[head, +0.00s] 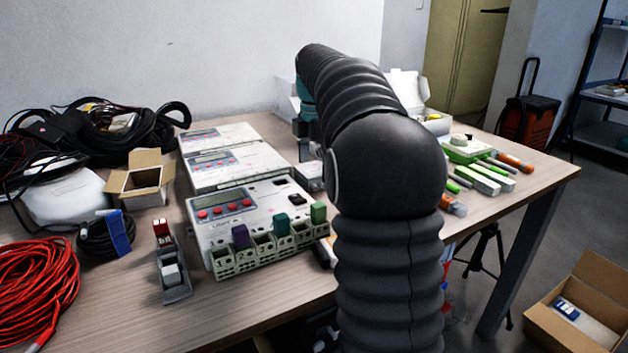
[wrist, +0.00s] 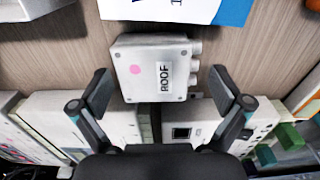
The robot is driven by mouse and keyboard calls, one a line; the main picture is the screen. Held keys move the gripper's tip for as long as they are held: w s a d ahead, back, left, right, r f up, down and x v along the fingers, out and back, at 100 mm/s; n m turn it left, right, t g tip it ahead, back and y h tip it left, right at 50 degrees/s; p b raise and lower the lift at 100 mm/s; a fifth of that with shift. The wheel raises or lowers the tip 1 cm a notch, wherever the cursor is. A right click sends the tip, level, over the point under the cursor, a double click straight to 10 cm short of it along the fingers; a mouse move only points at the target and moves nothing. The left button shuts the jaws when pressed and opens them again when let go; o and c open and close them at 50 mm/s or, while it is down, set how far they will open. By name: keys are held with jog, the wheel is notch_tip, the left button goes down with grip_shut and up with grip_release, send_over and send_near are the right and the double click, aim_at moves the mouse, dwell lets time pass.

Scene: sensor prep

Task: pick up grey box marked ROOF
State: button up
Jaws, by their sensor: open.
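The grey box marked ROOF (wrist: 152,68) lies on the wooden table in the wrist view, with a pink dot and a white label on its face and round fittings along its right side. In the head view a small part of a grey box (head: 309,176) shows just left of my arm; most of it is hidden. My gripper (wrist: 160,82) is open in the wrist view, one finger on each side of the box's near part. I see no finger touching it. In the head view my arm hides most of the gripper.
White-grey logger units (head: 250,215) with coloured plugs stand left of my arm, close to the box. A blue and white sheet (wrist: 180,10) lies beyond the box. A green device (head: 466,150) and several tubes lie to the right. Red cable (head: 35,290) lies at front left.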

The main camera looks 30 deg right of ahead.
jog(key=shift+f, duration=0.75)
jog(key=c, duration=1)
